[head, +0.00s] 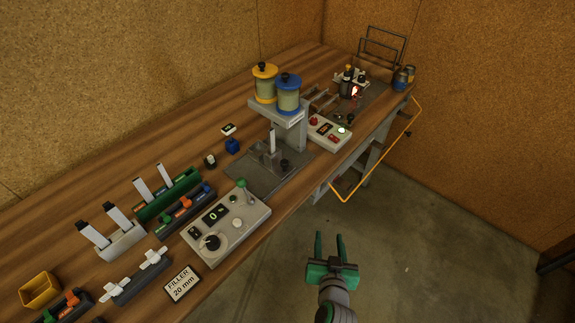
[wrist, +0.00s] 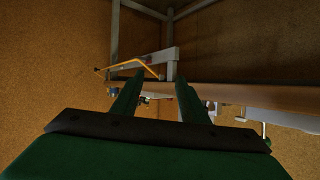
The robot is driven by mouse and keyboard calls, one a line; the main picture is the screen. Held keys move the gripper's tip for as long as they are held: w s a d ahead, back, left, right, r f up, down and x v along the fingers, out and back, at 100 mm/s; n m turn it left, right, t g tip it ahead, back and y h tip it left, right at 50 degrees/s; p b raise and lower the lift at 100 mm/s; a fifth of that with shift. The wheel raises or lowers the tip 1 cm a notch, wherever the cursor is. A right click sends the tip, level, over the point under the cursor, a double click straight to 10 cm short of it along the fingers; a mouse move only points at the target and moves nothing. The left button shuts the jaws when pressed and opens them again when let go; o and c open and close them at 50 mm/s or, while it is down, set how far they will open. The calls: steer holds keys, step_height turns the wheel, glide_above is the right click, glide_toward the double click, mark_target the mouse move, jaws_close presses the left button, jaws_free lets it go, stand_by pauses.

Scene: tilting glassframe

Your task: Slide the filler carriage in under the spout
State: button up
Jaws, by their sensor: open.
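The filler stand (head: 290,135) rises from the middle of the workbench, with a yellow-capped reel-shaped hopper (head: 265,84) and a blue one (head: 289,95) on top. Below its overhang, a small grey carriage (head: 266,158) appears to sit on a dark grey base plate (head: 245,180), with a pale upright piece and a black knob (head: 285,163) by it. The spout itself is too small to make out. My gripper (head: 330,236) is open and empty, over the floor in front of the bench, well apart from the carriage. Its fingers also show in the wrist view (wrist: 156,82).
A "FILLER 20 mm" sign (head: 182,284) lies near the front edge. A yellow rail (head: 385,160) juts from the bench front. The floor is clear.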

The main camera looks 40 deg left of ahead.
steer(key=w+a+r+n+g+y, duration=0.2)
steer(key=w+a+r+n+y, duration=0.1)
steer(key=w+a+r, duration=0.4)
steer(key=n+g+y, duration=0.2)
steer(key=n+g, duration=0.1)
steer(key=n, duration=0.1)
glide_toward(286, 164)
steer(key=x, duration=0.9)
steer(key=shift+a+f, duration=0.1)
